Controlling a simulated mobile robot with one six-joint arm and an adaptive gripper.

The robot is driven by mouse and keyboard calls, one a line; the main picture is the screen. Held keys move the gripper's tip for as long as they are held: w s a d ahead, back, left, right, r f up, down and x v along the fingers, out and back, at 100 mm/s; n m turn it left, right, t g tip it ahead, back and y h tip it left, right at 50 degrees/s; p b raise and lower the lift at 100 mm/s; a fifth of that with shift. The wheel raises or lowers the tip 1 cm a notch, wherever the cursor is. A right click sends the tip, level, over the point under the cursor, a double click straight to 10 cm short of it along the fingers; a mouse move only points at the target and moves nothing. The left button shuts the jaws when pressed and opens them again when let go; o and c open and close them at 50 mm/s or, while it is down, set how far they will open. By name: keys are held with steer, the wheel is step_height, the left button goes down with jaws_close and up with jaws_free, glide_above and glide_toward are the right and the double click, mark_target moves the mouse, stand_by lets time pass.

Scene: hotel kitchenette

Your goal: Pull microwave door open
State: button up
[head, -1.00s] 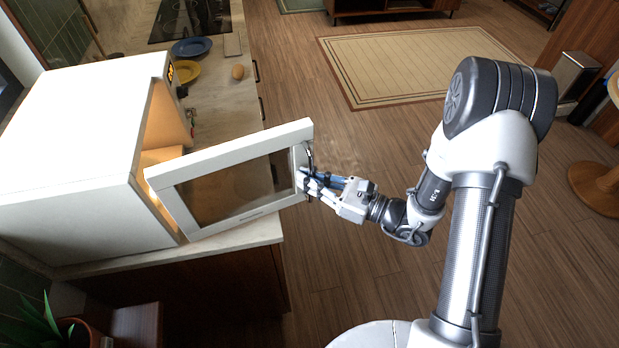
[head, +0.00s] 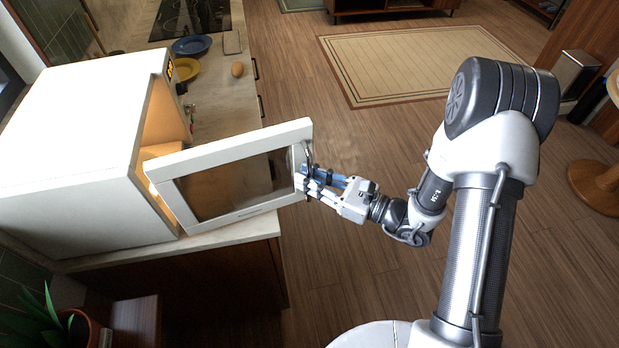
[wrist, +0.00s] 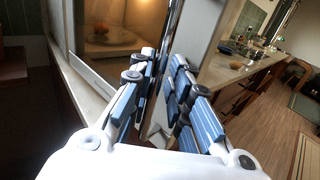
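The white microwave (head: 75,150) stands on the counter at the left in the head view. Its framed glass door (head: 232,141) is partly open, swung out from the lit interior. A thin metal handle (head: 309,157) runs along the door's free edge. My gripper (head: 306,178) is at this handle, its two blue-padded fingers close together around it. In the wrist view the fingers (wrist: 163,66) have the dark handle bar (wrist: 172,22) between their tips. The exact contact at the pads is partly hidden.
A blue plate (head: 191,46), a yellow plate (head: 186,71) and a brown oval item (head: 238,69) lie on the counter (head: 220,104) behind the microwave. A potted plant (head: 50,325) stands at the lower left. The wooden floor beside the counter is clear up to the rug (head: 400,65).

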steer(key=v, duration=1.2)
